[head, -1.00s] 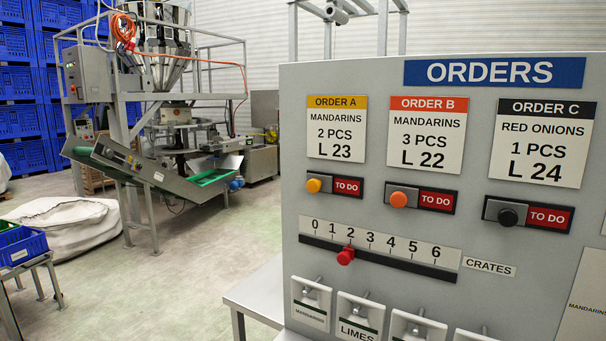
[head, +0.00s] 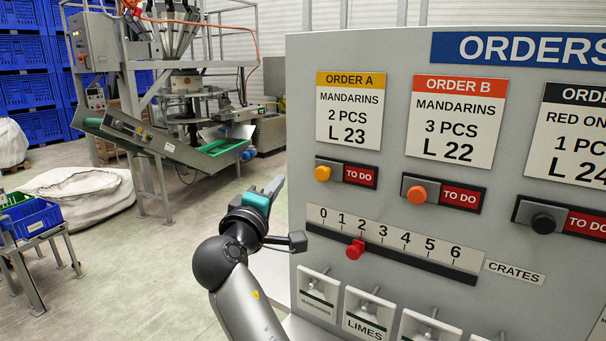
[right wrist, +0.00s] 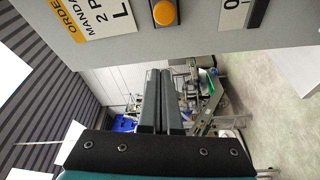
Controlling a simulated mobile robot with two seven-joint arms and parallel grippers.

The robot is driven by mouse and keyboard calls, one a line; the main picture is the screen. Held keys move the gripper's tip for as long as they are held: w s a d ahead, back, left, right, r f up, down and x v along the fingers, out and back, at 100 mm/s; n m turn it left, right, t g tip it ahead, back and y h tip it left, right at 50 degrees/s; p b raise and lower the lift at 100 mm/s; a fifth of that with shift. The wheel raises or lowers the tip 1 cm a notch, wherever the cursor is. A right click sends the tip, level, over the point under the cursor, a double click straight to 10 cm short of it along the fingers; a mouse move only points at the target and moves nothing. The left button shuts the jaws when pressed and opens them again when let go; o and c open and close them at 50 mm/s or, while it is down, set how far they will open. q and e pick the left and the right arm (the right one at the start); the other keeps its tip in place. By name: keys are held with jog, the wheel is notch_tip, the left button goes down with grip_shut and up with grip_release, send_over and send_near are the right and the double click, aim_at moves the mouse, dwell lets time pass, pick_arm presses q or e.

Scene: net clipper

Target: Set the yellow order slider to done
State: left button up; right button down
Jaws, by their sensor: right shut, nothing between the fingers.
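The yellow order slider knob (head: 322,173) sits at the left end of its slot under the Order A card (head: 349,110). A red TO DO label (head: 360,176) shows to its right. The yellow knob also shows at the top of the right wrist view (right wrist: 164,13). My right gripper (head: 277,184) is in front of the board's left edge, left of the yellow knob and a little lower, apart from it. Its fingers (right wrist: 161,102) are together and empty in the right wrist view. My left gripper is out of view.
The orders board (head: 300,120) also bears an orange knob (head: 417,195), a black knob (head: 543,223) and a red crates slider (head: 355,249) near 2. Label hooks (head: 319,285) line its lower part. Open floor lies left of the board, before a weighing machine (head: 180,150).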

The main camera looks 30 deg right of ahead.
aim_at(325, 172)
jog(key=w+d+p, duration=0.4)
jog(key=d, duration=0.4)
jog(key=shift+w+d+f, duration=0.15)
jog(key=shift+d, duration=0.15)
dwell(0.6)
